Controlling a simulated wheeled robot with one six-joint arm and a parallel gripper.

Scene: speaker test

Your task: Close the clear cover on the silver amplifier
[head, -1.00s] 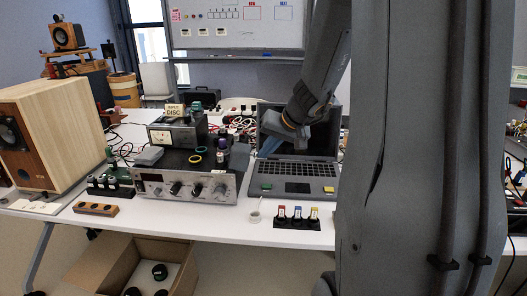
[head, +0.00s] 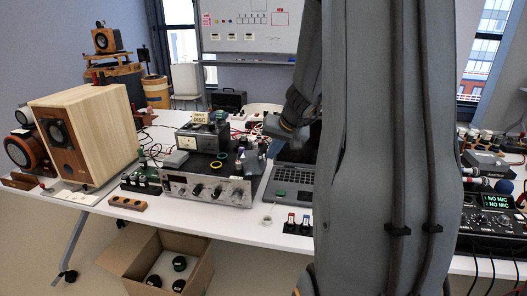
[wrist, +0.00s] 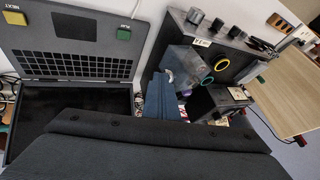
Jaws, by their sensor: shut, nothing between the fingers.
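The silver amplifier (head: 205,188) stands on the white table, its knobbed front facing me. Its dark top carries several small things and a meter box. It also shows upside down in the wrist view (wrist: 222,36). In the wrist view the fingers (wrist: 162,98) are close together between laptop and amplifier, apparently touching neither.
The open laptop (head: 293,178) is right of the amplifier, partly hidden by my arm. A meter box (head: 199,138) stands on the amplifier's back. A wooden speaker (head: 105,125) is at left. A box (head: 196,262) sits below.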

